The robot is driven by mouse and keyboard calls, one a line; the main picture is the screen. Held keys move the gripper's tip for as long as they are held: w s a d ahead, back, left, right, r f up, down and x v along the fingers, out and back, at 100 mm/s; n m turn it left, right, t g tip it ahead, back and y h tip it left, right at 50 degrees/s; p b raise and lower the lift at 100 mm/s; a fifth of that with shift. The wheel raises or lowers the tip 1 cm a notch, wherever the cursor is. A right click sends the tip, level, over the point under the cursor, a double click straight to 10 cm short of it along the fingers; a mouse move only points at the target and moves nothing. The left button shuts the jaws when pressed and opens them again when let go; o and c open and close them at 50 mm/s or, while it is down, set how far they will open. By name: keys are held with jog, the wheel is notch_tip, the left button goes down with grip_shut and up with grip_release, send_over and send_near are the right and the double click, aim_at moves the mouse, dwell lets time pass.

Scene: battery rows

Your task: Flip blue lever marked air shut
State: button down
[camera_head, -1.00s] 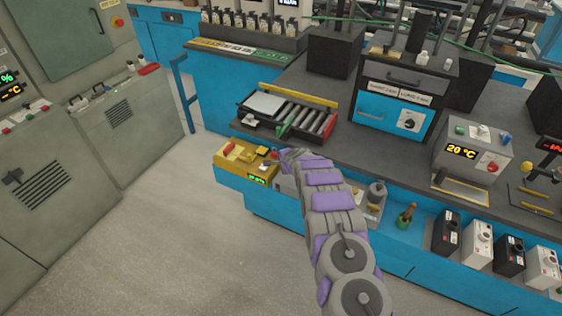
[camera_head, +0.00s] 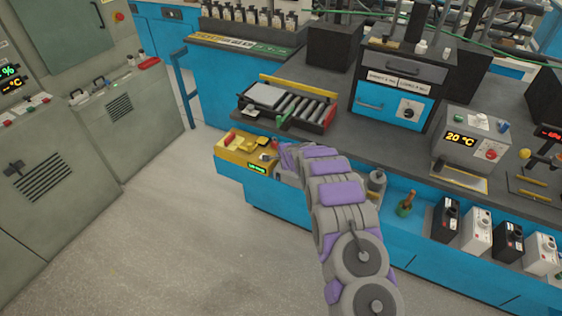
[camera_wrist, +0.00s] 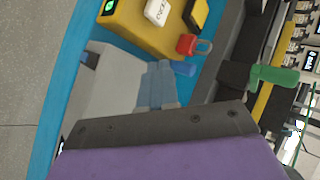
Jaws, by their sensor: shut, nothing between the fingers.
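In the wrist view a short blue cylindrical piece (camera_wrist: 184,68) sticks out beside a pale grey-blue upright part (camera_wrist: 160,86). It may be the blue lever, but I can read no "air shut" marking. My gripper shows as a dark jaw edge with a purple cover (camera_wrist: 155,130), just below these parts in the picture. I cannot tell whether it touches them. In the head view my gripper (camera_head: 286,156) is at the right end of the yellow control box (camera_head: 232,158). It is shut and empty, and my arm hides what lies behind it.
A red padlock (camera_wrist: 188,45) hangs by the yellow box. A green handle (camera_wrist: 275,76) and the roller tray (camera_head: 263,117) are close by on the bench. A grey bottle (camera_head: 376,188) stands right of my arm. The floor (camera_head: 170,240) at left is clear.

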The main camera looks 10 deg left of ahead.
jog(key=shift+s+b, duration=0.35)
jog(key=shift+b+v, duration=0.95)
jog(key=shift+s+a+r+b, duration=0.15)
jog(key=shift+s+r+b, duration=1.15)
jog(key=shift+s+r, duration=0.5)
jog(key=shift+s, duration=0.15)
